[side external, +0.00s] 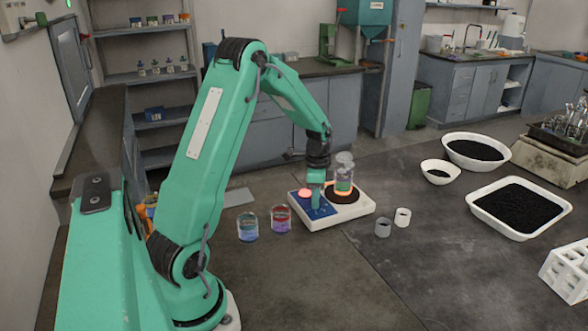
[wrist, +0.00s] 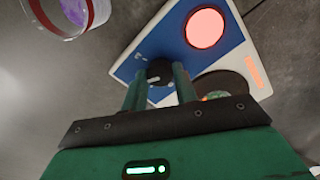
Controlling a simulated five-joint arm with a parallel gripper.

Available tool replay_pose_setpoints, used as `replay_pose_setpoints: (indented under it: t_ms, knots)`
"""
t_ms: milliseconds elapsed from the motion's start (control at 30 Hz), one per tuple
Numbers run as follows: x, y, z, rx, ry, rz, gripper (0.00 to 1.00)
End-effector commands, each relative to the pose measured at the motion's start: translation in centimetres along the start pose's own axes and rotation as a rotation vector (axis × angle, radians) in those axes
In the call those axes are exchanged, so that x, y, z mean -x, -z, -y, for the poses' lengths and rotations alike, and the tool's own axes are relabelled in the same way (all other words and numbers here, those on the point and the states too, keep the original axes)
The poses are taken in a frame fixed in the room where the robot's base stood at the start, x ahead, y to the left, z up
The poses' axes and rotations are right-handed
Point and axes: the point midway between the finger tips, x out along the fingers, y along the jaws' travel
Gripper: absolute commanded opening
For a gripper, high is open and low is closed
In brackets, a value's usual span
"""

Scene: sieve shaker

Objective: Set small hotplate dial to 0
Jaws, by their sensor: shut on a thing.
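The small hotplate (side external: 360,210) is a white unit with a blue control panel, on the dark bench. It also shows in the wrist view (wrist: 165,42), with a glowing orange-red round spot (wrist: 205,28) on the panel. The black dial (wrist: 159,72) sits on the blue panel. My gripper (wrist: 158,85) points down at the panel, its two green fingers on either side of the dial and shut on it. In the side view my gripper (side external: 316,203) hides the dial. The dial's setting cannot be read.
A glass vessel (side external: 343,178) stands on the hotplate's dark round plate, which has an orange glow. Beakers with blue (side external: 247,228) and purple-red (side external: 281,220) contents stand left of the hotplate. Two small cups (side external: 402,217) stand right. White trays of black grains (side external: 517,206) lie farther right.

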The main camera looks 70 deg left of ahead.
Motion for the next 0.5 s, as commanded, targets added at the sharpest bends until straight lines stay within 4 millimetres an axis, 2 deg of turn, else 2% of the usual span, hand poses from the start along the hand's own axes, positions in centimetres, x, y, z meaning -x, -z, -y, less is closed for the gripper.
replay_pose_setpoints:
  t_ms: [267,500]
  knots:
    - [0.05,0.01,0.0,0.101,0.0,0.0,0.06]
    - [0.06,0.01,0.0,0.276,0.0,0.0,0.06]
